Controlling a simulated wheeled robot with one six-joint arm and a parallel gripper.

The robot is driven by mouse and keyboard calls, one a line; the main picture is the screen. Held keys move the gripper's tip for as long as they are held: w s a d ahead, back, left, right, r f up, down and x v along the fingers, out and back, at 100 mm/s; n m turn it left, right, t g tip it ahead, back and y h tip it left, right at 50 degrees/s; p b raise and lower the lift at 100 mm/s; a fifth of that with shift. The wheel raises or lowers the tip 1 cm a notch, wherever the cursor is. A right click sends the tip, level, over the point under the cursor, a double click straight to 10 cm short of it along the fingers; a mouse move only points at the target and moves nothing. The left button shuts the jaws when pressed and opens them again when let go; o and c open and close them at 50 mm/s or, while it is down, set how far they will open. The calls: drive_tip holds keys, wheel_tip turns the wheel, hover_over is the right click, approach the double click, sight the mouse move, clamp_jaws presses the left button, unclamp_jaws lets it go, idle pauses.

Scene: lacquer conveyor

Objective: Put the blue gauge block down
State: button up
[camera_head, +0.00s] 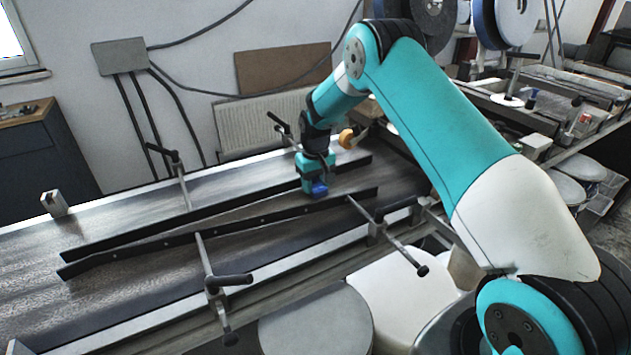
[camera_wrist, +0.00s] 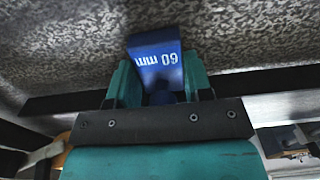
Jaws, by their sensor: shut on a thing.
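The blue gauge block (camera_wrist: 156,61) is held between the two teal fingers of my gripper (camera_wrist: 160,82) in the wrist view. In the head view the blue block (camera_head: 319,189) shows at the lower end of my gripper (camera_head: 316,180), low over the dark conveyor belt (camera_head: 110,221). The block is close to the belt; I cannot tell whether it touches. Part of the block is hidden by the fingers.
Two long dark guide rails (camera_head: 220,230) run along the belt, close to the block. Metal rods with black knobs (camera_head: 217,281) stand along the conveyor edges. An orange and white thing (camera_head: 347,138) lies behind my gripper. The belt's left part is clear, with a small grey block (camera_head: 54,203) at its far edge.

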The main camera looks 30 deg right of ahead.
sight(316, 185)
drive_tip(key=o, duration=1.1)
drive_tip(key=shift+f, duration=0.1)
wheel_tip(316, 185, up, 12)
drive_tip(key=b, duration=0.3)
drive_tip(key=s+a+r+n, duration=0.1)
drive_tip(key=s+a+r, duration=0.4)
drive_tip(key=a, duration=0.1)
drive_tip(key=s+a+r+n+y, duration=0.1)
drive_tip(key=s+a, duration=0.3)
drive_tip(key=s, duration=0.7)
drive_tip(key=s+a+r+n+y, duration=0.1)
drive_tip(key=s+a, duration=0.4)
drive_tip(key=s, duration=0.6)
drive_tip(key=s+a+r+n+y, duration=0.2)
drive_tip(key=s+a+r+n, duration=0.1)
drive_tip(key=s, duration=0.8)
drive_tip(key=shift+s+a+n, duration=0.25)
drive_tip(key=shift+a+n, duration=0.25)
drive_tip(key=shift+a, duration=0.75)
